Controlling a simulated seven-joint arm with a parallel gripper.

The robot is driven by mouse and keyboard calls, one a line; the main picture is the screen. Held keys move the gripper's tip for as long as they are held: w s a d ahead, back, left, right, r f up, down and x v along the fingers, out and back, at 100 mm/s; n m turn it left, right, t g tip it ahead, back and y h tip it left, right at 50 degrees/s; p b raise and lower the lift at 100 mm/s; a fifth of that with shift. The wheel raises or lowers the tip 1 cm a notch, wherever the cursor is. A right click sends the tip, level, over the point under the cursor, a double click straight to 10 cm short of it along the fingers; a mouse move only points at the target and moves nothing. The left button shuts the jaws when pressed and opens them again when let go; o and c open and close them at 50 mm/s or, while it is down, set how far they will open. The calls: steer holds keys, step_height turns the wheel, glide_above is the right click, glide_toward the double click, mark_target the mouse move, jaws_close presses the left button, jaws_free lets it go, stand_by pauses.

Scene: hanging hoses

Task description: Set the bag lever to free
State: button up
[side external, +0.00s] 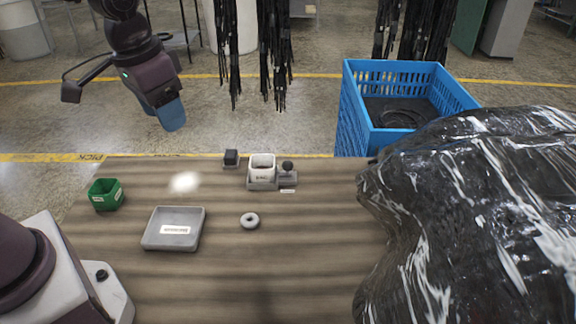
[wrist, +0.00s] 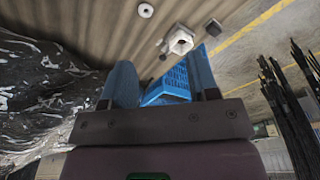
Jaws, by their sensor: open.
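A grey fixture (side external: 262,185) stands at the back edge of the table, with a white cup-like holder (side external: 262,164) on it. Beside the holder is a small dark knob (side external: 287,166) on a grey block, perhaps the bag lever; its setting and the small label are too small to read. The white holder also shows in the wrist view (wrist: 180,40). A large bag of glossy black plastic (side external: 470,210) bulges over the table's right side. My gripper (side external: 172,118) is in the air behind and left of the fixture; in the wrist view its blue fingers (wrist: 160,62) are apart with nothing gripped.
A dark cube (side external: 231,158), green box (side external: 105,195), labelled grey tray (side external: 174,229) and pale ring (side external: 250,221) are on the table (side external: 300,270). A blue crate (side external: 362,110) stands behind it. Black hoses (side external: 275,60) hang at the back. The table's front middle is clear.

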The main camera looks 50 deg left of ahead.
steer(key=w+f+m+h, duration=0.2)
steer(key=w+f+m, duration=0.1)
steer(key=w+f, duration=1)
steer(key=m+t, duration=0.2)
glide_toward(286, 161)
steer(key=x, duration=1.1)
steer(key=shift+f, duration=0.35)
steer(key=shift+c, duration=0.5)
